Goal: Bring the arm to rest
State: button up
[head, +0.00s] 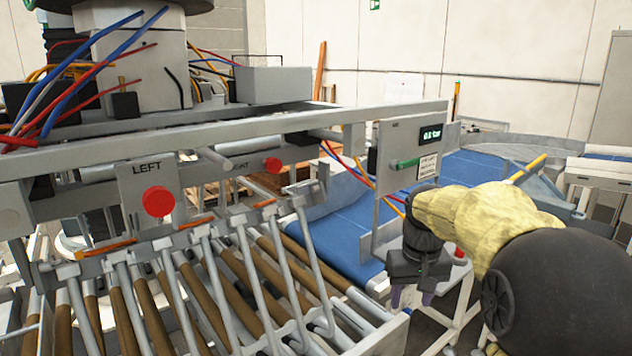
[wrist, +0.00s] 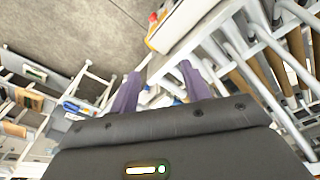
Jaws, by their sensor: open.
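My gripper (head: 412,296) hangs at the right end of the roller frame in the head view, below the control panel. Its two purple fingers also show in the wrist view (wrist: 158,85), spread apart with nothing between them. My arm, in a yellow cover, reaches in from the right of the head view. The gripper is close to the frame's right edge; whether it touches cannot be told.
The roller conveyor (head: 215,290) with metal fork arms fills the lower left. A red button (head: 158,201) sits under a LEFT label. A control panel (head: 408,158) stands behind my gripper. A blue belt (head: 345,232) curves behind. Bare floor (wrist: 75,35) shows in the wrist view.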

jog(key=s+a+f+t+b, duration=0.1)
jog(key=s+a+f, duration=0.2)
jog(key=s+f, duration=1.3)
jog(key=shift+s+a+f+b, duration=0.15)
jog(key=shift+s+a+b, duration=0.05)
jog(key=shift+b, duration=0.1)
